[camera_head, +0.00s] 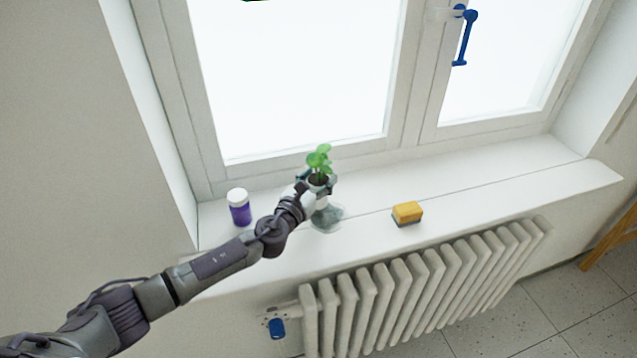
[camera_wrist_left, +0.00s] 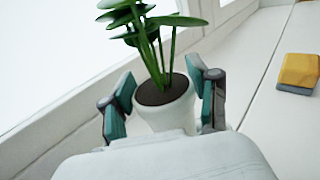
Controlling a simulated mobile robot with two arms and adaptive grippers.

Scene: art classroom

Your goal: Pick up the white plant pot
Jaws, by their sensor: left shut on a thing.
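The white plant pot (camera_wrist_left: 168,115) holds dark soil and a green leafy plant, and it stands upright between the fingers of my left gripper (camera_wrist_left: 165,104). In the head view the pot (camera_head: 320,201) is partly hidden by my left gripper (camera_head: 317,184), which is shut on it at the windowsill. The green leaves (camera_head: 319,160) rise above the fingers. The pot's base is hard to make out, so I cannot tell whether it touches the sill. My right gripper is not in view.
A purple bottle with a white cap (camera_head: 239,207) stands left on the white windowsill (camera_head: 520,178). A yellow sponge (camera_head: 407,211) lies to the right; a grey-green patch (camera_head: 328,219) is by the pot. The window (camera_head: 405,80) is behind, a radiator (camera_head: 420,285) below.

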